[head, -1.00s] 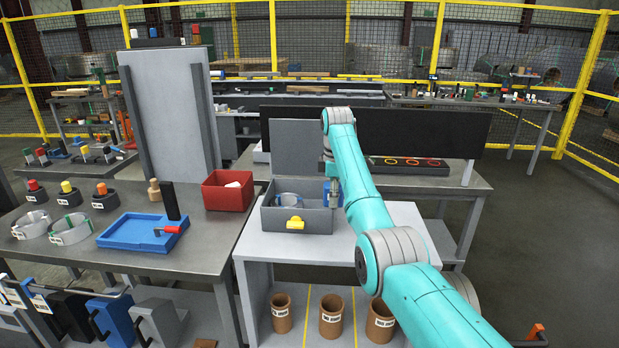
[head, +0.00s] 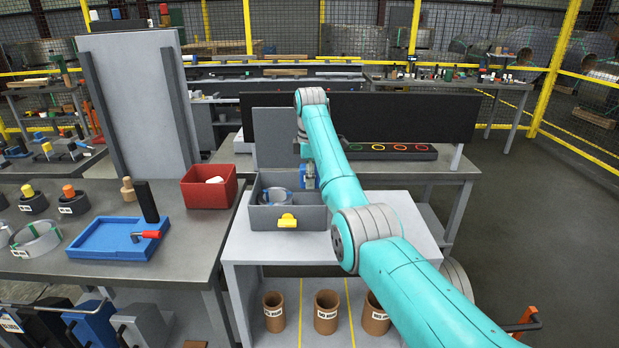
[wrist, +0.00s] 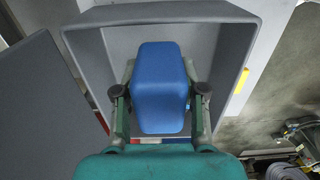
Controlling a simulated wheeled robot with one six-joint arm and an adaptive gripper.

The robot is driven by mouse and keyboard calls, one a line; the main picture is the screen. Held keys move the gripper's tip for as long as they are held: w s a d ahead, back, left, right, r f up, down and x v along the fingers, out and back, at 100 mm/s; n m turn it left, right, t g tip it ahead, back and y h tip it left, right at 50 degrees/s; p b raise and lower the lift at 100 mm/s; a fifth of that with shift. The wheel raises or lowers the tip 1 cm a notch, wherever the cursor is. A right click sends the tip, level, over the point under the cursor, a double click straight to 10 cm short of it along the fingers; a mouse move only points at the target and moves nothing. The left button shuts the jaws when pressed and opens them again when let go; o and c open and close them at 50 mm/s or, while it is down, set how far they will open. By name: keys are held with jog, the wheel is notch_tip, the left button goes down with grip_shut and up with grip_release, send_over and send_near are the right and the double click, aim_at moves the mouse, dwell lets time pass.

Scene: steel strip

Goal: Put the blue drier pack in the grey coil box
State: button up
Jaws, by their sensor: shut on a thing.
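The grey coil box (head: 288,217) stands on a light grey stand, with a yellow latch on its front and its lid raised behind it. In it is a wound coil (head: 275,197). My gripper (head: 310,182) is over the box's right part, shut on the blue drier pack (head: 307,170). In the wrist view the pack (wrist: 160,88) sits upright between my two fingers (wrist: 160,98), framed by the box walls (wrist: 225,75). The lid (wrist: 35,110) shows at left there. The pack hides much of the box floor; I cannot tell its exact height against the rim.
A red bin (head: 209,187) with a white item stands left of the box. A blue tray (head: 110,238) with a red-handled tool lies on the left bench. Brown pots (head: 326,312) stand on the shelf below. The stand's top right of the box is mostly clear.

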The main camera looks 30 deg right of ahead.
jog(key=shift+f, duration=3.95)
jog(key=shift+f, duration=0.3)
jog(key=o, duration=1.3)
jog(key=shift+c, duration=0.2)
notch_tip(320, 180, up, 8)
jog(key=shift+f, duration=0.25)
